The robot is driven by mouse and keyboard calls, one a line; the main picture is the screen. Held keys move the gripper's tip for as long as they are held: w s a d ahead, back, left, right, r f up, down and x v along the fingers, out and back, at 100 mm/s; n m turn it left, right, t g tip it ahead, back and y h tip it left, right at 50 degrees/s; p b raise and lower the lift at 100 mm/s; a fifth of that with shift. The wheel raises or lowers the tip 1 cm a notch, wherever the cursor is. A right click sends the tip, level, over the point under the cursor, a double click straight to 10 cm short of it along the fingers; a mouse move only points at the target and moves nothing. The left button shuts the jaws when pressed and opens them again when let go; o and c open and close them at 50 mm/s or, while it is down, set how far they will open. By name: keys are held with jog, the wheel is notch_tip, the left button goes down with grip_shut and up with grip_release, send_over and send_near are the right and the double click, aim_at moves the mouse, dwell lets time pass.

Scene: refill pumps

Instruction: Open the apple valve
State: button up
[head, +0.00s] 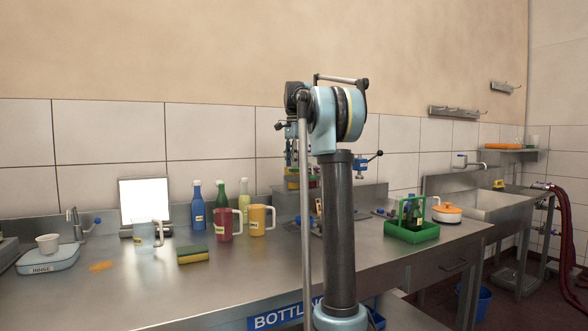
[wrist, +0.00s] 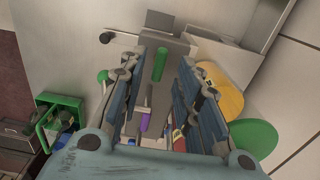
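No apple label is readable, so I cannot tell which fitting is the apple valve. In the head view a blue fitting (head: 361,167) with a black-knobbed lever (head: 378,154) shows right of my arm, at the back of the counter. The wrist view shows a lever with a black knob (wrist: 106,38) beyond the left finger, joined to a grey metal block (wrist: 180,48). My gripper (wrist: 171,53) is open, its two fingers apart. A green cylinder (wrist: 159,66) shows between the fingers, with no visible grip on it. My arm hides much of the pump area in the head view.
A red mug (head: 229,224), a yellow mug (head: 260,219), bottles and a sponge (head: 193,254) stand left of my arm. A green carrier (head: 411,232) and an orange-and-white pot (head: 447,213) stand right. The front of the steel counter (head: 150,295) is clear.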

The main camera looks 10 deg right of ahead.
jog(key=shift+f, duration=1)
grip_shut()
